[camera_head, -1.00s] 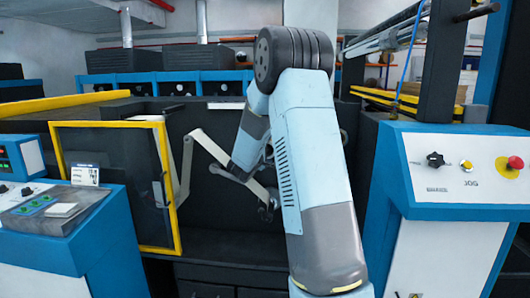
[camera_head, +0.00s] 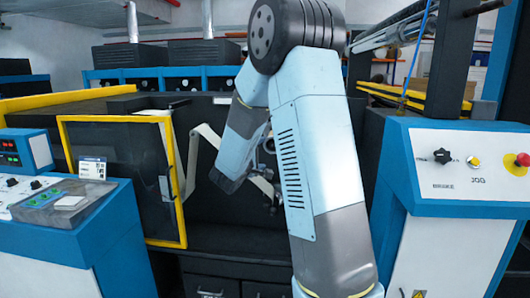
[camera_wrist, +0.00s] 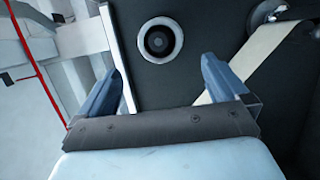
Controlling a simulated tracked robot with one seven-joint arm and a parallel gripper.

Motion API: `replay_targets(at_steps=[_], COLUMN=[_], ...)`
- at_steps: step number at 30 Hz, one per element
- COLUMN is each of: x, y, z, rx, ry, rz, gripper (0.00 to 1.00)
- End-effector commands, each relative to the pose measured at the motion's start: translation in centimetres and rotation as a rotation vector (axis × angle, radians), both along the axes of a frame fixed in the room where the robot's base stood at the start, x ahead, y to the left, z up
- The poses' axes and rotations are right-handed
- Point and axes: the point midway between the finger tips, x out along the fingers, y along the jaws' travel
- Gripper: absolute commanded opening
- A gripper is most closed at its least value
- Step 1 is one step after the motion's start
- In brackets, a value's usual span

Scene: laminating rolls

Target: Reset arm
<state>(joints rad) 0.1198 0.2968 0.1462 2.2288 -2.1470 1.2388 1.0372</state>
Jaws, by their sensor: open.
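My gripper (camera_wrist: 161,68) is open and empty in the wrist view, its two blue-grey fingers spread well apart. Beyond the fingers is a dark panel (camera_wrist: 195,82) with a round fitting (camera_wrist: 160,40). I cannot tell how far the panel is from the fingertips. In the head view my arm rises in front of the dark machine (camera_head: 225,225) and bends down on its far side. The fingers cannot be made out there.
A yellow-framed door (camera_head: 119,117) stands left of my arm, with pale linkage bars (camera_head: 205,132) beside it. Blue-and-white control consoles stand at left (camera_head: 75,240) and right (camera_head: 465,150). A beige bar (camera_wrist: 262,62) lies near the right finger in the wrist view.

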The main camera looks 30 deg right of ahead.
Motion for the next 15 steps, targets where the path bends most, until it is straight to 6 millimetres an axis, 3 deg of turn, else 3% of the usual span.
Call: replay_targets(at_steps=[6,15], x=[-1.1,-2.3], y=[1.4,1.0], z=[-0.1,0.7], rx=[0.000,0.015], ry=[0.001,0.005], rz=[0.001,-0.036], gripper=[1.00,1.00])
